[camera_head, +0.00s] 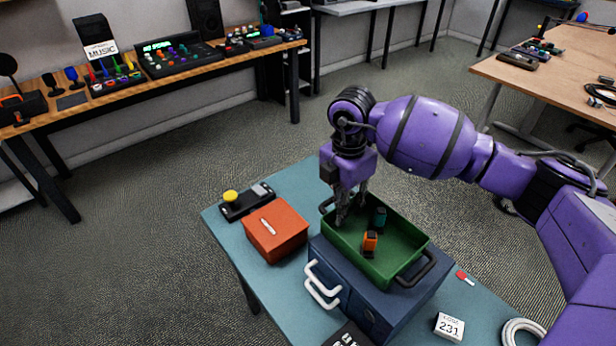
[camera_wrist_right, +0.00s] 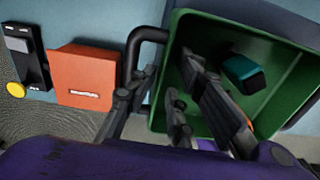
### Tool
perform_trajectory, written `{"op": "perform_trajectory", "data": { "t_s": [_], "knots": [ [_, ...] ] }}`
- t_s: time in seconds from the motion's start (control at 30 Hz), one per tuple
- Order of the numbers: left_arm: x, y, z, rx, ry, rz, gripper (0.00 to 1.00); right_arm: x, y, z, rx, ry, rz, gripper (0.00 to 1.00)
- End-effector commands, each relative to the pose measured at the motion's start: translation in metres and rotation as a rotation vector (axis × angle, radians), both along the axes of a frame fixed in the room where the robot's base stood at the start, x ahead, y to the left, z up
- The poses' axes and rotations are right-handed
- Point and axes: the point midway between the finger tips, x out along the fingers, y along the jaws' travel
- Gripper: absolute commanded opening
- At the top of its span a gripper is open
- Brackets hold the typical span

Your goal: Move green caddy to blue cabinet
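The green caddy (camera_head: 345,240) is an open tray with black handles at two ends. It appears to rest on top of the blue cabinet (camera_head: 385,317), which has white handles on its front. An orange item (camera_head: 370,242) and a teal item (camera_head: 380,217) stand inside the caddy; the teal one also shows in the wrist view (camera_wrist_right: 243,73). My right gripper (camera_head: 352,208) is at the caddy's far-left end. In the wrist view its fingers (camera_wrist_right: 170,90) are spread, on either side of the caddy's wall near a black handle (camera_wrist_right: 146,40). My left gripper is out of view.
On the teal table (camera_head: 225,225) an orange-red box (camera_head: 276,231) stands left of the cabinet, with a yellow-button device (camera_head: 245,200) behind it. A "231" card (camera_head: 449,326), a red-and-white item (camera_head: 465,277) and a white cable coil (camera_head: 520,331) lie at right.

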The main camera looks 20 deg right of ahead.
Motion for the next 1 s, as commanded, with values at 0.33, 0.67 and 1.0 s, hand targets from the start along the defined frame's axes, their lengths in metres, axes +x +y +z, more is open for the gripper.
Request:
{"op": "perform_trajectory", "data": {
  "t_s": [0.33, 0.67, 1.0],
  "knots": [
    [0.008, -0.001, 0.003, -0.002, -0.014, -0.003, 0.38, 0.001, 0.000, 0.021, 0.001, -0.002, 0.000, 0.23],
    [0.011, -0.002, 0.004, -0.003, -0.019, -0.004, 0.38, 0.003, 0.001, 0.091, 0.000, -0.001, 0.000, 0.23],
    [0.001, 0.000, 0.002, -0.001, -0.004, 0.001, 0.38, 0.003, 0.001, 0.122, 0.000, 0.002, 0.000, 0.23]
  ]
}}
